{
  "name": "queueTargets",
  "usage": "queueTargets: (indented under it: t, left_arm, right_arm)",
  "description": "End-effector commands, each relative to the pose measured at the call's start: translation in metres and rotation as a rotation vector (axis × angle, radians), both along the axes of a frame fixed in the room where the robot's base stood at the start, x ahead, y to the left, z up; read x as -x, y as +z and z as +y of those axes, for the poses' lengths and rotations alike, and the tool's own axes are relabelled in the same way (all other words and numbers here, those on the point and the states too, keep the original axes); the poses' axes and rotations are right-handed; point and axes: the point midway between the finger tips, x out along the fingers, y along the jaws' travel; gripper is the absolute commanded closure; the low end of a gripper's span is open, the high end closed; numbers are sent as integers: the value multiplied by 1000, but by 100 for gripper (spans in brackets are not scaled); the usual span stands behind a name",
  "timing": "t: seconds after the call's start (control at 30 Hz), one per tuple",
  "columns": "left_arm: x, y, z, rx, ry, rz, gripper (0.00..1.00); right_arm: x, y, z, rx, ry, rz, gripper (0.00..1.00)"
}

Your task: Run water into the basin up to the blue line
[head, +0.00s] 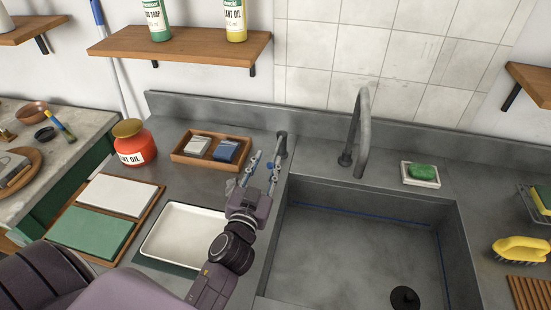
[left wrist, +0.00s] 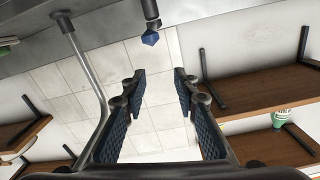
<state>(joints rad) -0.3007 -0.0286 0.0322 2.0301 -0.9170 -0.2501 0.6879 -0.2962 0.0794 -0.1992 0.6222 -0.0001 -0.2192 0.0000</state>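The grey basin (head: 335,255) has a blue line (head: 362,213) along its inner walls; I see no water in it. A black round piece (head: 404,298) lies on its floor. The curved metal spout (head: 362,125) rises behind it, with no stream visible. Left of the spout stands a short dark tap post (head: 282,144). The left wrist view shows a post with a blue tip (left wrist: 150,37) beyond the fingers. My left gripper (head: 265,168) is open and empty, close in front of the tap post; contact cannot be told. My right gripper is out of view.
Left of the basin are a white tray (head: 150,248), a wooden box with two blocks (head: 180,156) and a red oil jar (head: 133,150). Right are a green soap on a dish (head: 436,182) and a yellow brush (head: 520,251). A shelf (head: 190,45) hangs above.

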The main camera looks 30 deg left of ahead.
Motion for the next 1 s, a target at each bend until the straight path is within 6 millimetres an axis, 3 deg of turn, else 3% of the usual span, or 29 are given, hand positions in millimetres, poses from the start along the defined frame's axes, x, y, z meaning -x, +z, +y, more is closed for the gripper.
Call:
queueTargets:
  t: [0.03,0.23,0.43,0.67,1.0]
  left_arm:
    - [0,-11,0,0,0,0,72]
    - [0,-32,0,0,0,0,72]
    - [0,-52,0,0,0,0,72]
    - [-7,-53,2,0,0,-1,72]
    - [-56,-51,13,-1,0,-1,72]
  right_arm:
    - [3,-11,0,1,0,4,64]
    - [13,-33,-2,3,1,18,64]
    - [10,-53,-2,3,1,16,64]
    - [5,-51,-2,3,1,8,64]
    - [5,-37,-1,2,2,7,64]
